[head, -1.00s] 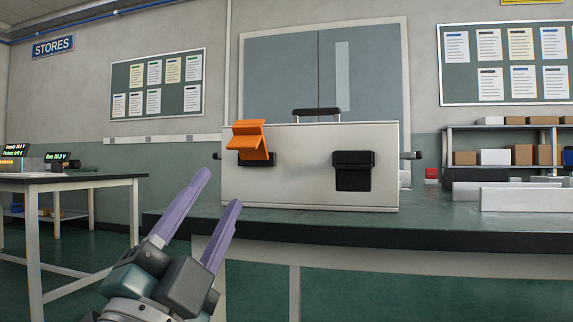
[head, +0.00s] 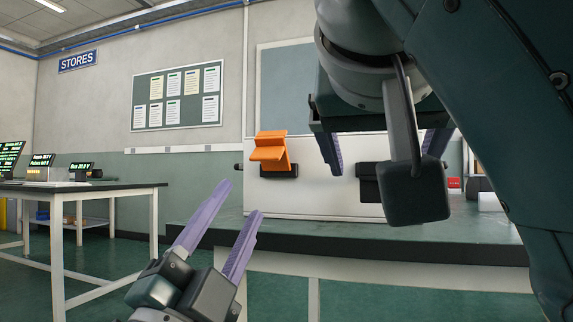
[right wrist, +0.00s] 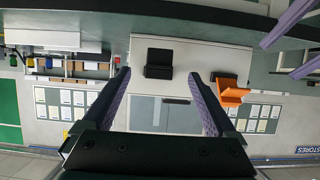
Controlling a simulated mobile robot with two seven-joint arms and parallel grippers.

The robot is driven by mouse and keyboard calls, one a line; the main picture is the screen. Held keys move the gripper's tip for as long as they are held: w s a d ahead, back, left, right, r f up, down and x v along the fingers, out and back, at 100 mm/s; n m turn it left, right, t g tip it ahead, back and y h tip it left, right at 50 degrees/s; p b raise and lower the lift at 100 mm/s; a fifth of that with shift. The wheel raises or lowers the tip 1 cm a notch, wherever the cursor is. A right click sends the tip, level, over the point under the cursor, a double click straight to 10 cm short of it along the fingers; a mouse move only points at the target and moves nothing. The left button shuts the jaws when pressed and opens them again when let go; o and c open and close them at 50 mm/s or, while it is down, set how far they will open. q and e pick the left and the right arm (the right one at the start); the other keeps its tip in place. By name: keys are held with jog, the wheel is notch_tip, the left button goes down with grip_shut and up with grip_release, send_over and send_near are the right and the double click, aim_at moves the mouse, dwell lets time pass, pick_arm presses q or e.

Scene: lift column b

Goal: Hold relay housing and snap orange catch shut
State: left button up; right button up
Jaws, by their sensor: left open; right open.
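The pale relay housing (head: 312,199) stands on the bench, front face towards me. The orange catch (head: 270,151) on its left sticks up and outward, swung open above a black base. A black catch (head: 367,186) on the right lies flat against the face, partly hidden by my right arm. My left gripper (head: 243,199) is open and empty, in front of and below the housing's left end. My right gripper (head: 384,163) is open and empty before the housing. In the right wrist view, upside down, its fingers (right wrist: 160,74) straddle the black catch (right wrist: 159,64); the orange catch (right wrist: 231,91) is outside them.
The dark bench top (head: 200,232) has clear room left of the housing. A second table (head: 90,187) with lit instruments stands further left. My right arm covers much of the right side of the head view. Shelves with boxes (right wrist: 75,66) show in the right wrist view.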

jog(key=x, duration=0.9)
jog(key=shift+w+d+r, duration=0.1)
jog(key=shift+w+d, duration=0.05)
jog(key=shift+w, duration=0.25)
grip_shut()
dwell(0.4)
jog(key=c, duration=0.6)
grip_release()
grip_shut()
